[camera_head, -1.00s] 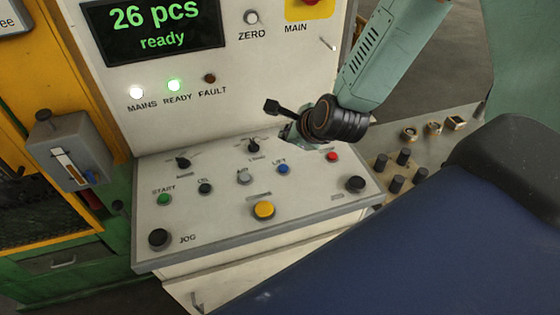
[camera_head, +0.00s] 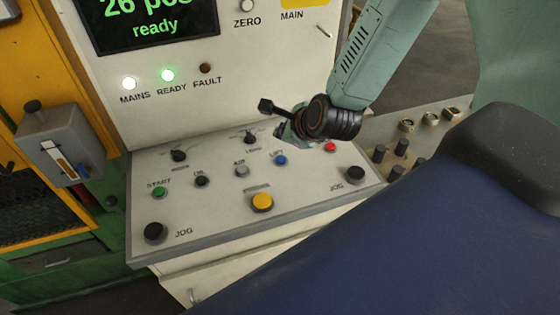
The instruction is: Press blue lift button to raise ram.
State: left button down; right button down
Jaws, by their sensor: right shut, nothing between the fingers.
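The blue button (camera_head: 280,160) labelled LIFT sits on the sloped grey control panel (camera_head: 215,222), right of its middle. My right gripper (camera_head: 284,131) comes in from the top right over the panel's rear edge. It is shut and empty, and shows just above the blue button in the picture, apart from it. Its fingers are partly hidden by the black wrist, so the height over the panel is hard to tell. The button is in plain view. My left gripper and the ram are not in view.
A red button (camera_head: 330,147) lies right of the blue one, a grey button (camera_head: 241,171) left, and a yellow button (camera_head: 262,202) in front. Black JOG buttons (camera_head: 155,233) stand at the front corners. The display (camera_head: 150,20) reads ready; the MAINS and READY lamps are lit.

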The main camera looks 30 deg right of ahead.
jog(key=b, duration=0.3)
send_over(282, 161)
notch_tip(282, 161, down, 5)
jog(key=shift+d+r, duration=0.1)
jog(key=shift+d, duration=0.05)
jog(key=shift+w+f+b, duration=0.1)
jog(key=shift+f+b, duration=0.6)
jog(key=shift+b, duration=0.05)
jog(key=shift+r, duration=0.15)
dwell(0.3)
